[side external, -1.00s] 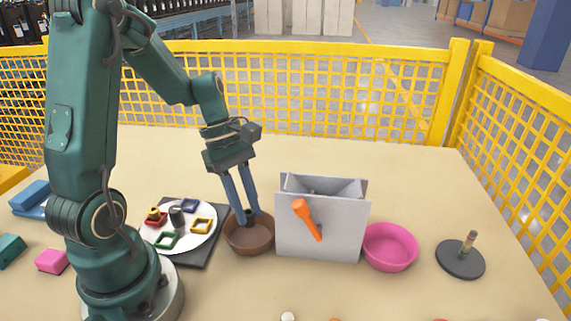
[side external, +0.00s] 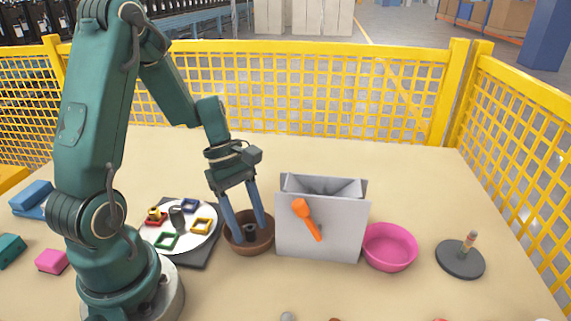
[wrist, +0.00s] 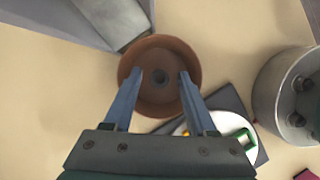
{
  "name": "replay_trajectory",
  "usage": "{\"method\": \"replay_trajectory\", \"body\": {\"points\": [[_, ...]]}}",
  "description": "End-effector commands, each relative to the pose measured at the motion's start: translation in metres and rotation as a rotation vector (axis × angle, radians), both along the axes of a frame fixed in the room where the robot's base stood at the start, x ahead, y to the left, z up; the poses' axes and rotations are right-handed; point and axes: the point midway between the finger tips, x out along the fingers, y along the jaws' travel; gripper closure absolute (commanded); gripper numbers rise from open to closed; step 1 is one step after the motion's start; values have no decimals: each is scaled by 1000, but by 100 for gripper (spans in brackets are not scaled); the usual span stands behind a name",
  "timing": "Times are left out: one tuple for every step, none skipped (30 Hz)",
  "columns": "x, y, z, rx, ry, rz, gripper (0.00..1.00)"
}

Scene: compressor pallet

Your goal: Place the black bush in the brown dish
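The black bush (side external: 250,232) stands inside the brown dish (side external: 262,247), on its floor. In the wrist view the bush (wrist: 160,77) shows as a dark ring near the middle of the dish (wrist: 160,43). My gripper (side external: 250,234) is open, with its blue fingers spread over the dish, one on each side of the bush and apart from it. In the wrist view my gripper (wrist: 161,75) shows a wide gap between the fingertips, with nothing held.
A grey box (side external: 325,235) with an orange tool (side external: 306,219) stands right of the dish. A pink bowl (side external: 390,247) is beyond it. A white plate (side external: 183,223) with small coloured frames and a dark cylinder lies at left. A round dark stand (side external: 460,259) is far right.

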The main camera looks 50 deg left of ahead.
Motion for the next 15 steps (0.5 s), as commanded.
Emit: {"method": "replay_trajectory", "body": {"points": [[0, 0, 0, 0, 0, 0, 43], [0, 0, 0, 0, 0, 0, 43], [0, 0, 1, 0, 0, 0, 43], [0, 0, 2, 1, -1, -1, 43], [0, 0, 4, 1, -1, -1, 43], [1, 2, 6, 0, -3, 0, 43], [1, 3, 9, 1, -5, 1, 43], [1, 5, 13, 1, -7, 1, 43], [1, 7, 19, 1, -8, 1, 43], [1, 9, 23, 2, -9, 1, 43], [1, 12, 29, 4, -9, 3, 43], [0, 15, 36, 6, -7, 2, 43], [0, 17, 41, 5, -8, 3, 43], [0, 20, 47, 5, -9, 3, 43], [-1, 23, 55, 5, -8, 3, 43]]}}
